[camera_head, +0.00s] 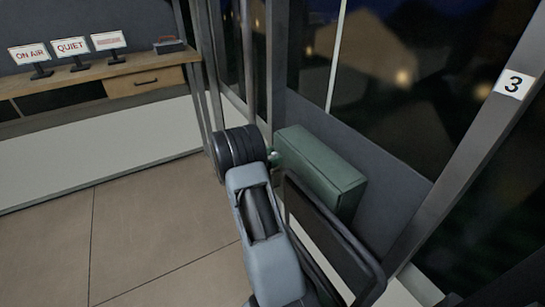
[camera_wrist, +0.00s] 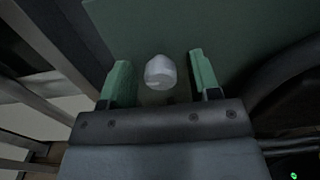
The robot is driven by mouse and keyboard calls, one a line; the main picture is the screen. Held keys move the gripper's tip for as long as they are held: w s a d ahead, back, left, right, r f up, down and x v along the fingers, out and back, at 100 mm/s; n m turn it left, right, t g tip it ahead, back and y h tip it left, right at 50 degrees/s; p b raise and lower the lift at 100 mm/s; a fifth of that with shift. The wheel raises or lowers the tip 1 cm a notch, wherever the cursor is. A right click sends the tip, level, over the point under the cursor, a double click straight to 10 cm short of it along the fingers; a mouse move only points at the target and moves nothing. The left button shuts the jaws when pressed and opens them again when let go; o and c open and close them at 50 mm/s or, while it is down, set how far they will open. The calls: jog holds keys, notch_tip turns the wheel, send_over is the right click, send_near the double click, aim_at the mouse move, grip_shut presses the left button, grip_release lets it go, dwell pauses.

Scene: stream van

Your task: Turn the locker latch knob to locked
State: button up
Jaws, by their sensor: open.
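The green locker (camera_head: 325,168) is a box against the grey wall below the window, right of my arm. Its green face also fills the upper part of the wrist view (camera_wrist: 235,30). A pale, rounded latch knob (camera_wrist: 160,73) shows in front of this face. My gripper (camera_wrist: 160,64) is open, with one green-padded finger on each side of the knob and a visible gap on both sides. In the head view my wrist hides most of my gripper (camera_head: 274,157) and the knob. The knob's turn position cannot be told.
A dark framed panel (camera_head: 325,235) stands close to the right of my arm. A wooden desk (camera_head: 95,84) with several small signs is at the back left. A post marked 3 (camera_head: 490,120) rises at the right. The tiled floor (camera_head: 150,230) at left is clear.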

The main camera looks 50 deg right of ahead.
jog(key=c, duration=0.9)
jog(key=shift+c, duration=0.2)
jog(key=shift+f+m+b, duration=0.1)
jog(key=shift+m+b, duration=0.3)
jog(key=m+b, duration=0.3)
jog(key=m, duration=0.1)
jog(key=shift+s+f+b, duration=0.1)
jog(key=shift+f+b, duration=0.05)
jog(key=shift+b, duration=0.25)
jog(key=m+b, duration=0.5)
jog(key=b, duration=0.1)
jog(key=shift+f, duration=0.15)
jog(key=m+b, duration=0.4)
jog(key=b, duration=0.1)
jog(key=shift+m+b, duration=0.3)
jog(key=shift+m, duration=0.1)
jog(key=m+b, duration=0.3)
jog(key=shift+s+b, duration=0.1)
jog(key=shift+b, duration=0.3)
jog(key=shift+r+m, duration=0.25)
jog(key=shift+m, duration=0.05)
